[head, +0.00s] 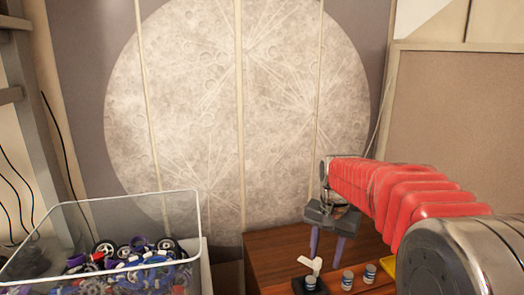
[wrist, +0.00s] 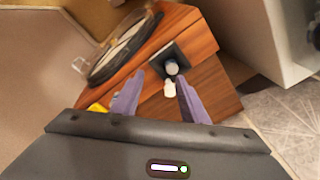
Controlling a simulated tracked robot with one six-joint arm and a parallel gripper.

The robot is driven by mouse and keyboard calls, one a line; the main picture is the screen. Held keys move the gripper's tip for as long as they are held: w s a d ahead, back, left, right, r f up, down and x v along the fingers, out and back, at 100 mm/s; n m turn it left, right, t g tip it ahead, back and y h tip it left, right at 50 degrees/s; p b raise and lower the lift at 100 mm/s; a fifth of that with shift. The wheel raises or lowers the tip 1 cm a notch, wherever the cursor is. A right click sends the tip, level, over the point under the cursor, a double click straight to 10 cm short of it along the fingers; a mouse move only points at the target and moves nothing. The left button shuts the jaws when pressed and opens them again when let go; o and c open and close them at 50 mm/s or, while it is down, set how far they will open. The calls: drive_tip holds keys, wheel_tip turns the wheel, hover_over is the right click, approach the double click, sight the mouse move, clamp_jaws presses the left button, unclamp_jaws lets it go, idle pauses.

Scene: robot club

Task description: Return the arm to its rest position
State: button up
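My gripper (head: 326,258) hangs over the wooden cabinet top (head: 275,250) at the end of my red-sleeved arm. Its two purple fingers are apart, with nothing held between them. In the wrist view my gripper (wrist: 161,78) is also open, above the wooden top (wrist: 205,75). A small white-and-grey jar (wrist: 172,67) on a dark square base and a small whitish piece (wrist: 170,88) show beyond and between the fingertips. I cannot tell their exact distance from the fingers.
A white propeller-shaped piece (head: 311,265) and small jars (head: 347,281) (head: 370,273) stand near the front of the top. A clear bin (head: 185,215) of colourful parts is at left. A round dark-rimmed object (wrist: 125,47) lies on the top. A moon poster (head: 190,100) hangs behind.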

drive_tip(key=s+r+n+t, duration=0.1)
drive_tip(key=s+n+t, duration=0.1)
drive_tip(key=s, duration=1.1)
drive_tip(key=s+a+r+n+t, duration=0.1)
drive_tip(key=s+n, duration=0.3)
drive_tip(key=s, duration=0.9)
drive_tip(key=shift+r+t, duration=0.3)
drive_tip(key=shift+t, duration=0.5)
